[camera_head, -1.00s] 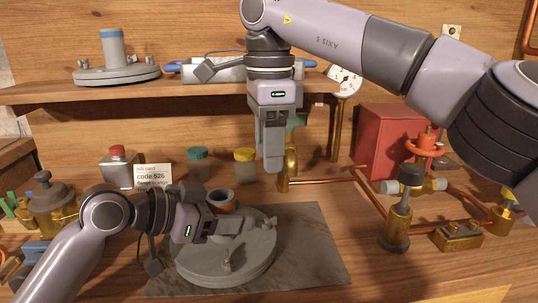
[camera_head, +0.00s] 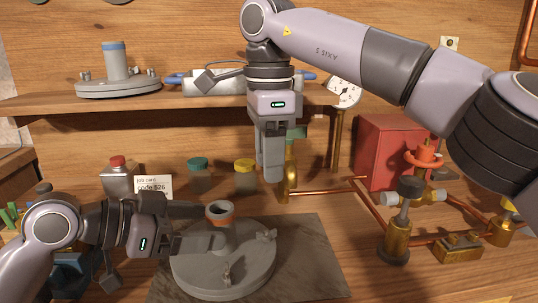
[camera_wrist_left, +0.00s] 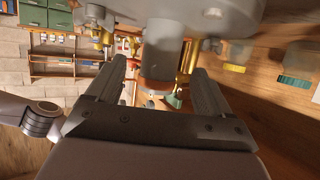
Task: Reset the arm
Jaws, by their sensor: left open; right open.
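My left gripper (camera_head: 214,226) is open, low over the grey round lid (camera_head: 245,275) on the bench. My right gripper (camera_head: 271,175) hangs fingers down above the back of the bench, open and empty. Its fingers overlap from this side, so the gap hardly shows.
The lid lies on a dark slab (camera_head: 320,255). Behind it stand a teal-capped jar (camera_head: 198,178), a yellow-capped jar (camera_head: 244,178) and a job card (camera_head: 153,187). Copper pipes, brass valves (camera_head: 396,235) and a red box (camera_head: 385,150) fill the right. A shelf (camera_head: 40,104) runs behind.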

